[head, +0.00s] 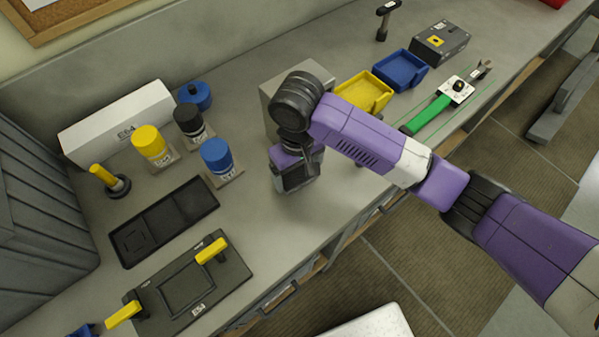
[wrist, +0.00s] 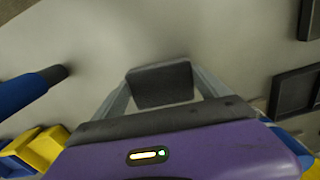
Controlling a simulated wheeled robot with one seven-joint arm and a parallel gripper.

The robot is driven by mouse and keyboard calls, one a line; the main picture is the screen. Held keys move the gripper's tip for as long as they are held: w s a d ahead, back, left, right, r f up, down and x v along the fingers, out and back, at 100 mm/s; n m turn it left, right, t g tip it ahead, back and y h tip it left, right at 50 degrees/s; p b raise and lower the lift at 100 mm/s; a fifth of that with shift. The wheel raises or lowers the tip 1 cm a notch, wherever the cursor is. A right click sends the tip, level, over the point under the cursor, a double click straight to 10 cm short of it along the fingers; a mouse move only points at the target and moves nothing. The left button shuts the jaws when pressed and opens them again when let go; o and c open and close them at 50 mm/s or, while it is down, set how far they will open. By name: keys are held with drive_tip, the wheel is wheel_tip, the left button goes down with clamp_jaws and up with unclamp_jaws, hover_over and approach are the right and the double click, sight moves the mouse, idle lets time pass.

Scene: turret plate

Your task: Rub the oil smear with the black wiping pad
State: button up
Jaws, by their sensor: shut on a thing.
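My gripper (head: 294,182) hangs low over the grey bench, near its front edge, in the head view. In the wrist view its two pale fingers (wrist: 160,88) are shut on the dark wiping pad (wrist: 162,82), which sits between their tips. In the head view the pad cannot be told apart from the dark gripper parts. I cannot tell whether the pad touches the bench top. I cannot make out the oil smear in either view; the gripper and pad hide part of the bench.
Left of my gripper stand a blue-capped bottle (head: 216,158), a black-capped one (head: 189,121) and a yellow-capped one (head: 150,144). A black tray (head: 165,222) and a yellow-handled plate (head: 192,287) lie farther left. A grey box (head: 272,92) stands behind. Bare bench lies around my gripper.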

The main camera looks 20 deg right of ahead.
drive_tip(key=shift+r, duration=3)
drive_tip(key=shift+r, duration=1.5)
drive_tip(key=shift+d+f, duration=0.1)
